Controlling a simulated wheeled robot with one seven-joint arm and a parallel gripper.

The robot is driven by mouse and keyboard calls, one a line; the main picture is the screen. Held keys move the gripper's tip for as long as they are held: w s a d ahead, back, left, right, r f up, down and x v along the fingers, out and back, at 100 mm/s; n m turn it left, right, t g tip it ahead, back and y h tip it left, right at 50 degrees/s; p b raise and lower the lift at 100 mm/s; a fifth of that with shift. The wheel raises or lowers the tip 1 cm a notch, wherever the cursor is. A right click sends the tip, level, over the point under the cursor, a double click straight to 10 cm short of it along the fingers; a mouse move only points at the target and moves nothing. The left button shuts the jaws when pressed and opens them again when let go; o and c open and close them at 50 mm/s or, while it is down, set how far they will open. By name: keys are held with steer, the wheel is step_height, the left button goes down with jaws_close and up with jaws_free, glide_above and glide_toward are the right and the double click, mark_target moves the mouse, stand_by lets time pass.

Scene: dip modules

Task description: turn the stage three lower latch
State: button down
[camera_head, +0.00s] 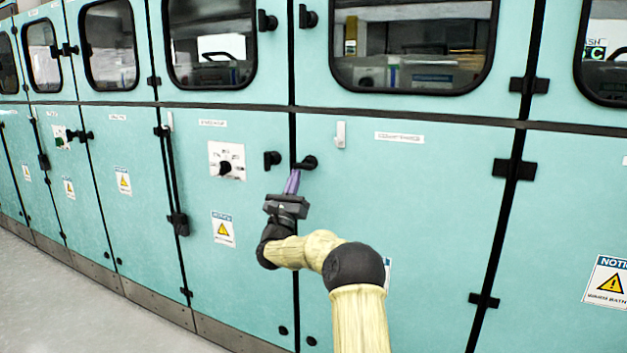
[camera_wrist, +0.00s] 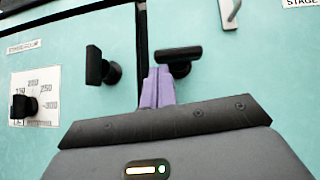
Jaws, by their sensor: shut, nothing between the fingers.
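Two black latches flank the seam between two lower teal doors. The right latch (camera_head: 307,162) has its handle lying about level; it also shows in the wrist view (camera_wrist: 182,54). The left latch (camera_head: 271,159) has its handle upright, as the wrist view shows (camera_wrist: 96,65). Which one is the stage three lower latch I cannot read for certain; the right door's label (camera_wrist: 299,3) starts with "STAGE". My gripper (camera_head: 293,178) is shut and empty. Its purple fingertips (camera_wrist: 158,74) are just below the left end of the right latch's handle; I cannot tell whether they touch it.
A white dial plate (camera_head: 227,161) with a black knob is on the left door. A pale hook-like handle (camera_head: 340,134) is on the right door. Windowed upper doors with their own latches (camera_head: 267,20) are above. Floor (camera_head: 60,300) is clear at lower left.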

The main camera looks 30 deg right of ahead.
steer(key=shift+a, duration=0.1)
steer(key=w+d+f+b+v, duration=0.1)
steer(key=f+b+v, duration=0.1)
steer(key=v, duration=1)
steer(key=shift+w+a+f, duration=0.15)
steer(key=shift+w+f, duration=0.05)
steer(key=shift+f, duration=0.1)
stand_by(0.3)
